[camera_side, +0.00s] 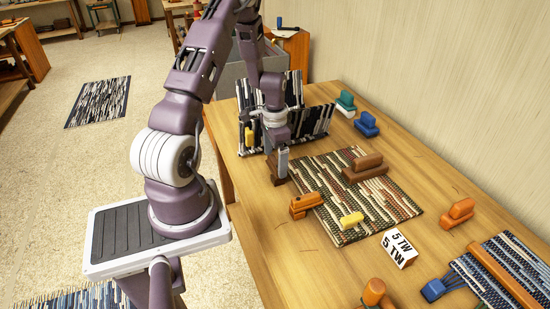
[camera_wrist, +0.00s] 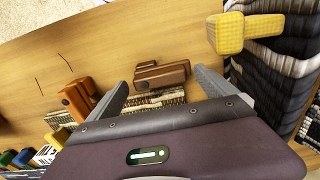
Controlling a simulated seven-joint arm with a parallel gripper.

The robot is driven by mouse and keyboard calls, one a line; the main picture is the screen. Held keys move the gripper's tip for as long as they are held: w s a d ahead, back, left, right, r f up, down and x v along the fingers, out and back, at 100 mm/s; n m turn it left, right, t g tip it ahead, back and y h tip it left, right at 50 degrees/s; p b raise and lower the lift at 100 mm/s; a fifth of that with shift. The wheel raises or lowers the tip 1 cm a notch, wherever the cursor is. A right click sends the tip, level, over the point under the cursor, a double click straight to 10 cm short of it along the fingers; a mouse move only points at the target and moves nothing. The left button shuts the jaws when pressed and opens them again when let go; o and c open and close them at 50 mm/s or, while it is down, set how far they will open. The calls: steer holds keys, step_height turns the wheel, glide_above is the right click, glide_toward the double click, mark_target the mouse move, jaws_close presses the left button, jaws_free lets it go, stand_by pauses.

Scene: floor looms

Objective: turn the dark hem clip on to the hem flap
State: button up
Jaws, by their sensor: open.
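The dark brown hem clip (camera_side: 276,178) stands on bare table just left of the middle mat, partly hidden by my gripper (camera_side: 281,162) in the side view. In the wrist view a brown two-part clip (camera_wrist: 160,76) lies between my open fingers (camera_wrist: 162,88), with a visible gap to each. I cannot tell if they touch it. The black-and-white striped hem flap (camera_side: 315,122) stands raised behind my gripper, and a yellow clip (camera_side: 249,137) sits on it at the left. The yellow clip (camera_wrist: 232,32) and striped cloth (camera_wrist: 270,85) show at the right of the wrist view.
A striped mat (camera_side: 400,205) holds a brown clip (camera_side: 365,170) and a yellow clip (camera_side: 351,219). An orange clip (camera_side: 305,204) lies at its left edge. Green (camera_side: 346,103) and blue (camera_side: 367,124) clips stand at the back.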

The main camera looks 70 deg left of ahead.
steer(key=c, duration=2.1)
steer(key=shift+o, duration=0.2)
steer(key=shift+m, duration=0.3)
steer(key=m, duration=0.2)
steer(key=w+m, duration=0.1)
steer(key=m, duration=0.1)
steer(key=shift+d+m, duration=0.1)
steer(key=shift+m, duration=0.2)
steer(key=m, duration=0.3)
steer(key=shift+w+d+m, duration=0.2)
steer(key=shift+w+m, duration=0.1)
steer(key=m, duration=0.3)
steer(key=d+m, duration=0.1)
steer(key=m, duration=0.1)
steer(key=shift+w, duration=0.3)
steer(key=shift+w+d+m, duration=0.1)
steer(key=shift+d+m, duration=0.05)
steer(key=shift+m, duration=0.85)
steer(key=shift+d+m, duration=0.15)
steer(key=shift+m, duration=0.85)
steer(key=o, duration=2.1)
steer(key=shift+c, duration=0.2)
